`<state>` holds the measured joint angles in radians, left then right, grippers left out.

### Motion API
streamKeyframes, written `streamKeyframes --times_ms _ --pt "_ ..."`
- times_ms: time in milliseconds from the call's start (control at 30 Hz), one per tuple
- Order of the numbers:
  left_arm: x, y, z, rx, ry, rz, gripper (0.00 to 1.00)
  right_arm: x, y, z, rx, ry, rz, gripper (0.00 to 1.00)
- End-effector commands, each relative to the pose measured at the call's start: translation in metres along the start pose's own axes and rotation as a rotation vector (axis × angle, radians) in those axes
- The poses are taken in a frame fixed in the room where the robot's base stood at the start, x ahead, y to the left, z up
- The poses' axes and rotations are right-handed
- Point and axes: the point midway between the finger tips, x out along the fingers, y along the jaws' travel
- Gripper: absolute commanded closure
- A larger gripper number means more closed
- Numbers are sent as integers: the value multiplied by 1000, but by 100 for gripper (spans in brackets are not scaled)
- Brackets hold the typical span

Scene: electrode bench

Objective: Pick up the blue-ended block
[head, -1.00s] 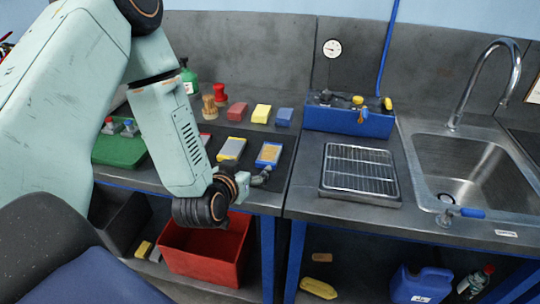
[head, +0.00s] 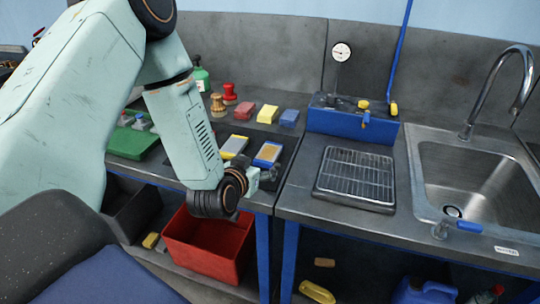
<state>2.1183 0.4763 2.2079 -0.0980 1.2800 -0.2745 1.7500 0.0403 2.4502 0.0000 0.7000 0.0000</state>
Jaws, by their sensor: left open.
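The blue-ended block (head: 267,153) lies on the dark mat near the bench's front edge, with a tan-grey middle and blue ends. My left gripper (head: 270,172) is just in front of it on the near side, open and with nothing seen between its fingers. The fingers are small and dark here, and I cannot tell whether they touch the block. My right gripper is not in view.
A yellow-ended block (head: 234,147) lies left of the blue-ended one. Plain red (head: 242,111), yellow (head: 267,113) and blue (head: 289,117) blocks stand behind. A rack tray (head: 355,178) and sink (head: 465,180) are right. A red bin (head: 210,245) is below.

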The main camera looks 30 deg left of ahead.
Motion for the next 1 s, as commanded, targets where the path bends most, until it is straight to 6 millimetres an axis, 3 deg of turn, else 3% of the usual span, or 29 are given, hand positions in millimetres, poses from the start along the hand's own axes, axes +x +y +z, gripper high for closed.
streamKeyframes --times_ms 333,667,1000 --pt "44 -2 4 1 1 -2 21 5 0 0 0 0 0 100" --pt "50 -1 3 -1 0 -3 21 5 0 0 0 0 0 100" --pt "50 -1 3 -1 0 -3 50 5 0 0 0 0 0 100"
